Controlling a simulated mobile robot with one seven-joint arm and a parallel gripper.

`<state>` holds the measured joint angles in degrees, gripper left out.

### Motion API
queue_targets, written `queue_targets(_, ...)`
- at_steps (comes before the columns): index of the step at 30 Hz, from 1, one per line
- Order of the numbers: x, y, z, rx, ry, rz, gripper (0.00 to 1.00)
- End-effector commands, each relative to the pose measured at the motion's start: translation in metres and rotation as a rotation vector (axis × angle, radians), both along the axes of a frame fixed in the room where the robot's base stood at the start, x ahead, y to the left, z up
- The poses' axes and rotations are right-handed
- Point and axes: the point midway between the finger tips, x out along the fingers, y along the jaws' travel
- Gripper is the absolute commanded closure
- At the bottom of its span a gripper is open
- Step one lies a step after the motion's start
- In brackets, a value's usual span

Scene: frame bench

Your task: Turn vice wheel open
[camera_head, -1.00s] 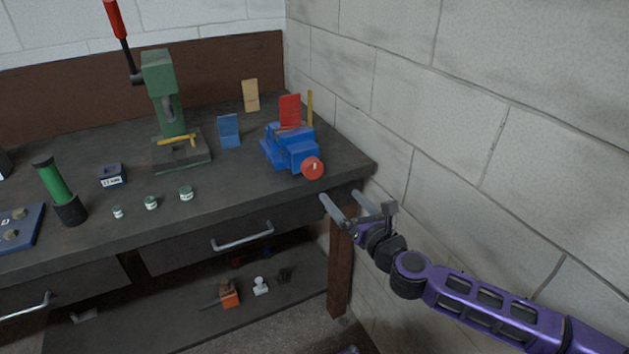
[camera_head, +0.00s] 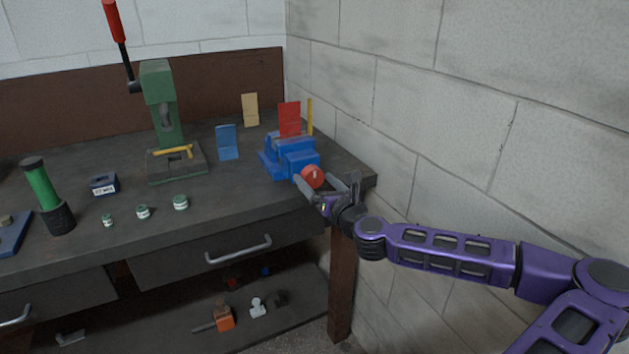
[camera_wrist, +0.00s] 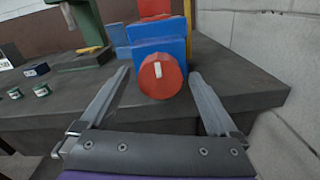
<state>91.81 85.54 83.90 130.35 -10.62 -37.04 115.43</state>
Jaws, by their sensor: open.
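The blue vice (camera_head: 290,156) stands on the bench near its right front corner. Its red wheel (camera_head: 312,177) faces the front edge and carries a pale mark. In the wrist view the wheel (camera_wrist: 160,75) sits in the middle, with the mark near upright and the blue vice body (camera_wrist: 158,42) behind it. My gripper (camera_head: 328,184) is open at the bench's front edge, its fingers pointing at the wheel. In the wrist view the fingers (camera_wrist: 160,92) lie to the left and right of the wheel, with a gap on each side.
A red plate (camera_head: 289,119) and a yellow strip (camera_head: 309,117) stand upright at the vice. A blue plate (camera_head: 227,142) and a green press (camera_head: 163,110) are to the left. The block wall (camera_head: 440,120) is close on the right. A drawer handle (camera_head: 238,251) juts out below.

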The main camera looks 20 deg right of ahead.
Motion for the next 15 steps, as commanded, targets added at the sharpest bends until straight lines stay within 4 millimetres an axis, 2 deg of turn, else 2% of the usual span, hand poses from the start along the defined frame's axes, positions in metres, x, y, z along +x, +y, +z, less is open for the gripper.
queue_targets(4, 0.0111, 0.0006, -0.0002, -0.001, 0.000, 0.000, 0.04)
queue_targets(13, 0.0135, 0.0004, -0.0001, 0.000, 0.000, 0.000, 0.04)
queue_targets(14, 0.0134, 0.0004, -0.0001, 0.000, 0.000, 0.000, 0.06)
queue_targets(15, 0.0134, 0.0004, -0.0001, 0.000, 0.000, 0.000, 0.13)
